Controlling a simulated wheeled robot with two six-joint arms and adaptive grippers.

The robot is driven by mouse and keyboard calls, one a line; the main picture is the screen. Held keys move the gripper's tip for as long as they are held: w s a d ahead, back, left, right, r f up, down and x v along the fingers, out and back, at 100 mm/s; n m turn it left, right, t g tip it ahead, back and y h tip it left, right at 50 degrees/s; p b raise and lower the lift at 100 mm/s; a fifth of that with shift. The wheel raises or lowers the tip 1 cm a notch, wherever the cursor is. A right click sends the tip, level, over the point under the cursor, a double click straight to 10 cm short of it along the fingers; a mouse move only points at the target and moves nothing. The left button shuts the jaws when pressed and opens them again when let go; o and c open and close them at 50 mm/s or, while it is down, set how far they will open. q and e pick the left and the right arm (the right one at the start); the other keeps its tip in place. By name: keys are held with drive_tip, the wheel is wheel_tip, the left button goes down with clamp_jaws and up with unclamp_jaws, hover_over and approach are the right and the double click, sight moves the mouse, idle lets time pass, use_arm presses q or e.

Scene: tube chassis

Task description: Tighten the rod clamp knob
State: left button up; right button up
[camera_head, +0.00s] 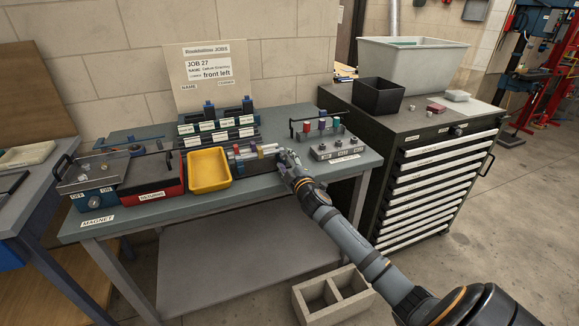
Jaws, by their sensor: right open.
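My right arm reaches in from the lower right over the workbench (225,190). My right gripper (287,157) is open at the right end of a small dark fixture (258,166) that holds light and coloured parts. The gripper hides that end of the fixture, and I cannot tell whether it touches anything. A rod clamp knob is too small or hidden to make out for certain. A grey block with several round knobs (338,149) sits right of the gripper. My left gripper is not in view.
A yellow bin (208,171), a red returns tray (152,192) and a magnet box (92,183) stand left of the fixture. A rack with coloured-handled tools (317,126) stands behind right. A drawer cabinet (432,165) adjoins the bench. A hollow block (333,296) lies on the floor.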

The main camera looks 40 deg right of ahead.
drive_tip(key=v, duration=1.1)
drive_tip(key=shift+s, duration=0.4)
